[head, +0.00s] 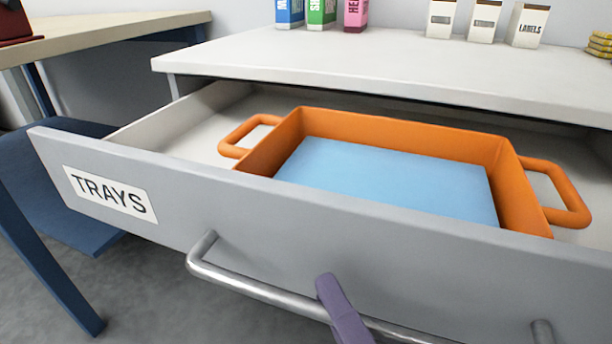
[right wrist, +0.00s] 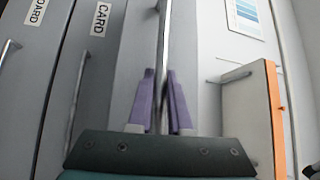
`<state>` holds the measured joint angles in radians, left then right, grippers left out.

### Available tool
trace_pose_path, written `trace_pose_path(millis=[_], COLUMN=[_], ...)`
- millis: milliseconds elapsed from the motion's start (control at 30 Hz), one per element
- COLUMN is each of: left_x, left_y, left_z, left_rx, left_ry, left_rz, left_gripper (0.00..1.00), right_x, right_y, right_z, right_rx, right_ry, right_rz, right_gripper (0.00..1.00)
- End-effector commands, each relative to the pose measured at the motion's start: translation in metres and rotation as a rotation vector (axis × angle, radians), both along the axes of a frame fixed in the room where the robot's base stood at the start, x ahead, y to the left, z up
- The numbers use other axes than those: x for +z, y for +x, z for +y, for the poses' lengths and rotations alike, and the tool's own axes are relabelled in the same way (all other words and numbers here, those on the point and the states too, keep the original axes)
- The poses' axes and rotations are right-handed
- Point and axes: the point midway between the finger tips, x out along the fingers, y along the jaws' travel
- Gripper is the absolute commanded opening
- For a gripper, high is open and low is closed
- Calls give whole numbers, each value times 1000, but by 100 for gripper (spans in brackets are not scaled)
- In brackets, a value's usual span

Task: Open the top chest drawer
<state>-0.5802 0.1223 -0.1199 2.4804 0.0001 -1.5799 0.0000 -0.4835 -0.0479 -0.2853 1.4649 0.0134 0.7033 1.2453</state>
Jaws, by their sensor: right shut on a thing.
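The top chest drawer (head: 270,215), grey with a "TRAYS" label (head: 110,192), stands well out from the chest under its white top (head: 400,68). Its long metal bar handle (head: 255,287) runs across the front. My right gripper (head: 328,285) shows as a purple finger at the handle, low in the head view. In the right wrist view, its two purple fingers (right wrist: 160,85) lie on either side of the bar, shut on it. My left gripper is in neither view.
An orange tray (head: 400,133) with a blue bottom and two loop handles lies in the drawer. Several boxes (head: 440,18) stand on the chest top. A wooden-topped table (head: 100,30) stands at the left.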

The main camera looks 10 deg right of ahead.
Motion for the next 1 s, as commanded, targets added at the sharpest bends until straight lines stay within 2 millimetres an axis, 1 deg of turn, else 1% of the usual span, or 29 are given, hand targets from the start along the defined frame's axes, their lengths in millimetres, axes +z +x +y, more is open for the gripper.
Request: trace_pose_path(millis=[33, 100, 200, 333, 500, 867, 900, 1000], left_x=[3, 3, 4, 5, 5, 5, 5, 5], left_y=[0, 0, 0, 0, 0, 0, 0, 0], left_z=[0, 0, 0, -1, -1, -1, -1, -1], left_rx=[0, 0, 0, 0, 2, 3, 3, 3], left_ry=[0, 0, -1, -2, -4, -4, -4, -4], left_rz=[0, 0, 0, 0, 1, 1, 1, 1], left_gripper=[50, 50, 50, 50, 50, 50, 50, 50], right_x=[1, 1, 1, 1, 1, 0, 0, 0], right_y=[-9, -19, -31, -42, -48, -49, -49, -49], right_z=[6, 13, 21, 28, 33, 34, 34, 34], right_rx=[0, 0, 0, -1, 0, 0, 0, 0], right_ry=[4, 2, 2, 1, 1, 0, 1, 1], right_rz=[1, 0, -1, -2, -3, -3, -3, -3], right_gripper=[0, 0, 0, 0, 0, 0, 18, 30])
